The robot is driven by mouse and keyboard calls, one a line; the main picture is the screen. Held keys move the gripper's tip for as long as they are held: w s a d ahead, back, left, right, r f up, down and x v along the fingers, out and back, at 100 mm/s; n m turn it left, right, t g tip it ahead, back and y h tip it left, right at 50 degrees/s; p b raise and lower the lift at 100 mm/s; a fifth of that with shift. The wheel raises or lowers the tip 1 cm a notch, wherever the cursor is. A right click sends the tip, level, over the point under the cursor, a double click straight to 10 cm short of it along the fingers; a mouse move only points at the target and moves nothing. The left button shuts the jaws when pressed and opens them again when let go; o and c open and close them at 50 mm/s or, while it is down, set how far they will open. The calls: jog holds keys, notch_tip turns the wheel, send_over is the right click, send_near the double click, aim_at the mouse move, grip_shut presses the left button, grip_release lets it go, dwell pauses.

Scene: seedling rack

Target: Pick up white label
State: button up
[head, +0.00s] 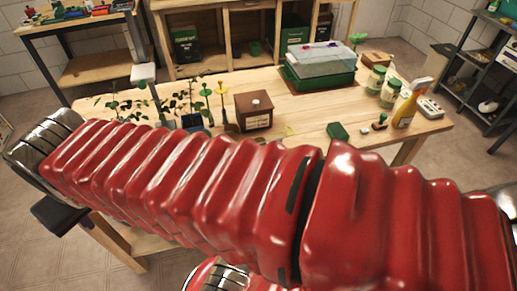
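No loose white label can be made out for certain. A brown box (254,104) on the wooden table has a pale, label-like patch (257,121) low on its front face. A small white block-like piece (143,72) shows at the table's back left, and I cannot tell what it is. My red ribbed arm crosses the whole picture in front of the table and hides its near part. My gripper's fingers do not show, so what they hold is hidden.
Seedlings (180,105) and a yellow-topped stake (222,90) stand left of the box. A green tray with a clear lid (320,62), jars (390,92), a yellow bottle (404,110) and a green piece (338,131) are to the right. Bare wooden tabletop (300,112) lies between.

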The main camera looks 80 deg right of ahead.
jog(key=s+d+f+m+g+h, duration=0.2)
jog(key=d+m+g, duration=0.2)
jog(key=d+m, duration=1.3)
jog(key=s+d+f+m+g, duration=0.2)
jog(key=s+d+m, duration=0.2)
jog(key=s+d, duration=0.3)
jog(key=s+d+f+m+g+y, duration=0.1)
jog(key=s+d+m, duration=0.4)
jog(key=d, duration=1)
notch_tip(320, 180, down, 2)
jog(key=shift+s+d+f+m+g, duration=0.3)
jog(key=shift+s+g, duration=0.6)
jog(key=shift+s, duration=0.35)
jog(key=x, duration=0.8)
jog(key=shift+f, duration=0.2)
